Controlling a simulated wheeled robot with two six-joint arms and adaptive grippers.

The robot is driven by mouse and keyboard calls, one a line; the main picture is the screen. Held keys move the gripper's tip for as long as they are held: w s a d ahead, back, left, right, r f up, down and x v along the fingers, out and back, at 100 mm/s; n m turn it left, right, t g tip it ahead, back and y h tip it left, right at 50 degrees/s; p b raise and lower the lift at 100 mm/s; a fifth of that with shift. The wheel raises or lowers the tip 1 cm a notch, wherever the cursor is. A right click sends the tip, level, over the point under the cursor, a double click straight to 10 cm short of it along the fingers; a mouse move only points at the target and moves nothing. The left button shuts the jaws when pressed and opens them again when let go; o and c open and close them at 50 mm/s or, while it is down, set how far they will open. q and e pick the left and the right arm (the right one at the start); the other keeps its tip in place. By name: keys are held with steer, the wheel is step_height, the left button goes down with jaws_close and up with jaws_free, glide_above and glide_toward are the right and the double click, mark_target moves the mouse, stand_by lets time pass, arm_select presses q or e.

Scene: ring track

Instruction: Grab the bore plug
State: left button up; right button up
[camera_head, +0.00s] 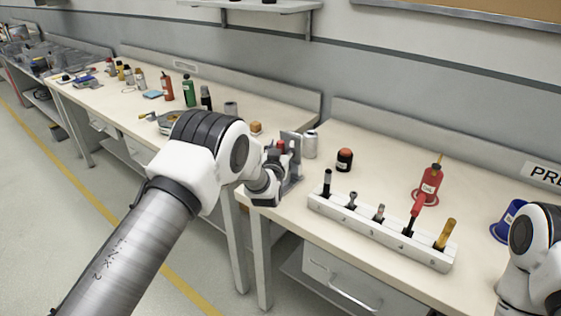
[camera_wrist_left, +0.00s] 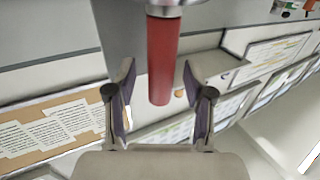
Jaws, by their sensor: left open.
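A red cylinder with a metal collar, which I take for the bore plug (camera_wrist_left: 160,58), shows in the left wrist view. In the head view a small red part of it (camera_head: 281,146) shows beside a grey upright plate (camera_head: 291,140) at the bench corner. My left gripper (camera_head: 284,168) is at that corner, partly hidden by its own wrist. In the left wrist view its open fingers (camera_wrist_left: 158,88) stand on either side of the red cylinder, with gaps on both sides. My right gripper is out of view; only part of the right arm shows.
A white numbered rack (camera_head: 375,230) with several upright tools stands along the front of the bench. A silver can (camera_head: 310,144) and a dark jar with an orange top (camera_head: 344,160) stand close to the left gripper.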

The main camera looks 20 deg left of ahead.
arm_select(q)
jaws_close()
